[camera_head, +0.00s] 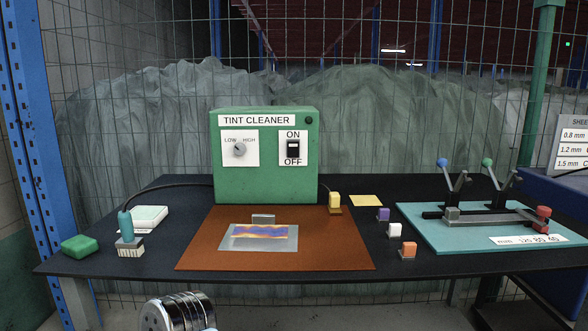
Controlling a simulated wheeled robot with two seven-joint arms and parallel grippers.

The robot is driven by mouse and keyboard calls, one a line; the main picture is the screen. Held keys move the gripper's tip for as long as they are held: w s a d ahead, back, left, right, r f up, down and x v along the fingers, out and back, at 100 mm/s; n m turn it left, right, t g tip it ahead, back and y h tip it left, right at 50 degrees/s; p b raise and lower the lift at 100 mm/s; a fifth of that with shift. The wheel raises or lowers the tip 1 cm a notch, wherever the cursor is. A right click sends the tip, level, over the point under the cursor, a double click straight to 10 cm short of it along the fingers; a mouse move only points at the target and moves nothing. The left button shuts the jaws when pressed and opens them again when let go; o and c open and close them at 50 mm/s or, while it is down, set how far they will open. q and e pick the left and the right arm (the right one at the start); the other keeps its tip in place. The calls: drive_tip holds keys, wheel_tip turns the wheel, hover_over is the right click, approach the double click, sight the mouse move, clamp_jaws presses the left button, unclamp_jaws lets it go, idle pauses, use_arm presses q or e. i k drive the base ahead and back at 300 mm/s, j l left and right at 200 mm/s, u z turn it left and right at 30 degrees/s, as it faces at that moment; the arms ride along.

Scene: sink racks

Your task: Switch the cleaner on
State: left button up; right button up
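The tint cleaner (264,184) is a green box standing at the back of the dark table, left of the middle. Its front has a black rocker switch (293,149) on a white plate, with ON printed above and OFF below. I cannot clearly tell which way the rocker is pressed. A grey round knob (239,149), marked LOW and HIGH, is to its left. A small dark round spot, perhaps a lamp (309,120), is at the upper right.
A brown mat (340,252) with a stained metal plate (252,244) lies before the cleaner. A brush (129,245), green block (77,246) and pale pad (149,217) are left.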

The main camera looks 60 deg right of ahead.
sight(293, 146)
drive_tip(key=l+z, duration=0.1)
drive_tip(key=z, duration=0.3)
drive_tip(key=l+z, duration=0.1)
drive_tip(key=z, duration=0.3)
drive_tip(key=i+z, duration=0.1)
drive_tip(key=z, duration=0.3)
drive_tip(key=i+l+z, duration=0.1)
drive_tip(key=z, duration=0.3)
drive_tip(key=l+z, duration=0.1)
drive_tip(key=z, duration=0.3)
drive_tip(key=k+j+u, duration=0.2)
drive_tip(key=k+j, duration=0.15)
drive_tip(key=j, duration=0.25)
drive_tip(key=k+j+u, duration=0.15)
drive_tip(key=j, duration=0.15)
drive_tip(key=k+j+u, duration=0.1)
drive_tip(key=j, duration=0.25)
